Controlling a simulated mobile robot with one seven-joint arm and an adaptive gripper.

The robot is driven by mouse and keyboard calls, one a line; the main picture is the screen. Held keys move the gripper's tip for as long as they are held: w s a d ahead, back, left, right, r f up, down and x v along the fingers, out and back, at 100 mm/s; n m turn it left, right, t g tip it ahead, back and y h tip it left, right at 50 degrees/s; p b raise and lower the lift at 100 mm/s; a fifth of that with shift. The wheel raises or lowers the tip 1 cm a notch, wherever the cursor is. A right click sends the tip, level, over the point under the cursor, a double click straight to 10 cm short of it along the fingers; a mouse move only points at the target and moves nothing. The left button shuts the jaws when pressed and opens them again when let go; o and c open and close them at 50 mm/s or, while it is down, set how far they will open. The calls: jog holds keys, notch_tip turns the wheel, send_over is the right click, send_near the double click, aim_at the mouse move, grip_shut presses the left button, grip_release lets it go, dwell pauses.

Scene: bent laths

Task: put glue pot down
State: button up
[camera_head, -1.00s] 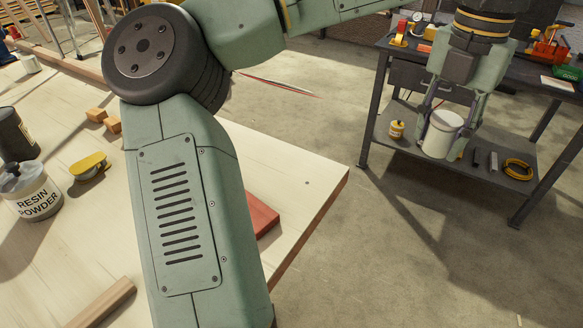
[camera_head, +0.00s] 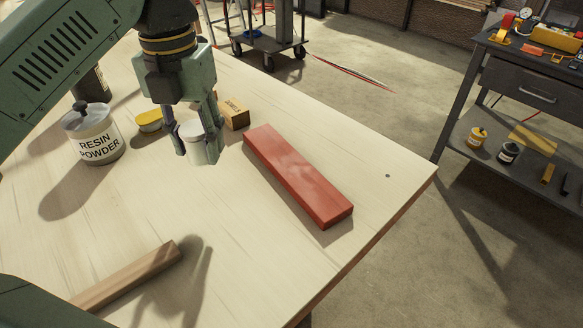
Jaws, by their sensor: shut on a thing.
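The glue pot, a small white cylinder (camera_head: 193,145), is in my gripper (camera_head: 197,155) in the head view. My gripper points down with a finger on either side of the pot and is shut on it. The pot is upright and appears to hang above the pale wooden tabletop (camera_head: 225,235), between the resin powder jar and the red block. A finger hides part of its side, and no label can be read.
The lidded resin powder jar (camera_head: 94,135) stands left of the pot. A yellow-topped tin (camera_head: 149,121) and a wooden block (camera_head: 235,112) are behind. A long red block (camera_head: 298,177) lies to the right, a wooden lath (camera_head: 128,275) in front. The table between is clear.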

jog(key=shift+s+a+f, duration=0.1)
jog(key=shift+s+a, duration=0.1)
jog(key=shift+a, duration=0.1)
send_over(291, 165)
jog(key=shift+a+f, duration=0.2)
jog(key=shift+f, duration=0.5)
jog(key=shift+d+f+b, duration=0.2)
jog(key=shift+f+b, duration=1.1)
jog(key=shift+f, duration=0.5)
jog(key=shift+f, duration=0.1)
jog(key=shift+f, duration=0.15)
jog(key=o, duration=1.1)
jog(key=shift+o, duration=0.2)
notch_tip(291, 165, up, 13)
jog(key=shift+f, duration=0.2)
